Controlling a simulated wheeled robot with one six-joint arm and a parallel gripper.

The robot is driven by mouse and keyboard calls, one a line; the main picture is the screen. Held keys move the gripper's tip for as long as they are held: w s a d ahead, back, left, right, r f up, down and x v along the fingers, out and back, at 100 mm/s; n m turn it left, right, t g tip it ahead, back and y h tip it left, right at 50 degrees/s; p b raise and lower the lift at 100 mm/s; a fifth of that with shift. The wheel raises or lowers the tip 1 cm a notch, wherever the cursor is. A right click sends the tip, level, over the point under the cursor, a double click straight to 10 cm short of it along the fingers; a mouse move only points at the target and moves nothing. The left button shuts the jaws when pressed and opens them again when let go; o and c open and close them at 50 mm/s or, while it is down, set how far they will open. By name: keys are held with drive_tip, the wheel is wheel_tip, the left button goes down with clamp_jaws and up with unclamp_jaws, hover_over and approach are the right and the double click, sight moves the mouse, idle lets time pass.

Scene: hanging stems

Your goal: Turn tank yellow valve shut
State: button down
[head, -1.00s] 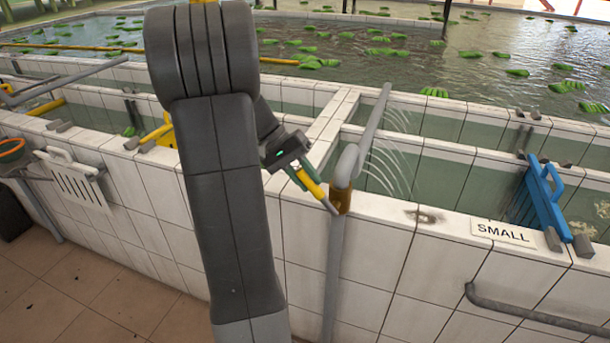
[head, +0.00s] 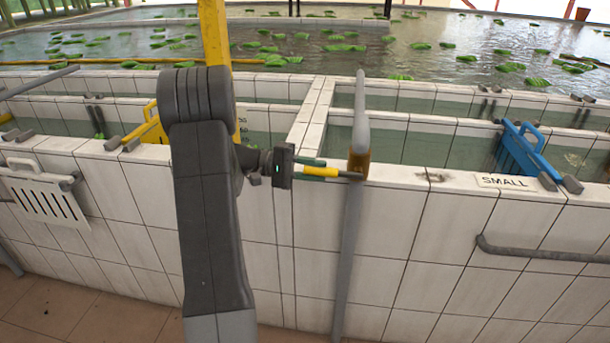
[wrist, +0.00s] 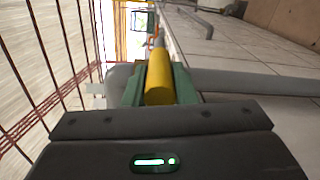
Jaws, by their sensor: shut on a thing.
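The yellow valve handle (head: 321,171) lies nearly level, across the upright grey pipe (head: 347,250). Its grey end meets the brass valve body (head: 359,162) at the tank wall's top edge. My gripper (head: 318,168) comes from the left, its green jaws shut on the yellow handle. In the wrist view the handle (wrist: 158,80) sits between the two green jaws (wrist: 157,88). The pipe's spout (head: 361,115) stands over the tank, and no water jets show from it. The brass body is hard to make out in the wrist view.
White-tiled tank walls (head: 410,230) run across the front. A blue rack (head: 525,150) and a SMALL sign (head: 503,182) are at the right. A grey rail (head: 540,253) sticks out low right.

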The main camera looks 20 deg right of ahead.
drive_tip(key=shift+f+h+b, duration=0.3)
drive_tip(key=shift+f+b, duration=0.05)
drive_tip(key=shift+f, duration=0.1)
drive_tip(key=c, duration=1.2)
unclamp_jaws()
drive_tip(key=b+v, duration=0.1)
drive_tip(key=v, duration=1.3)
drive_tip(key=shift+d+f, duration=0.1)
drive_tip(key=shift+f, duration=0.05)
drive_tip(key=shift+d, duration=0.15)
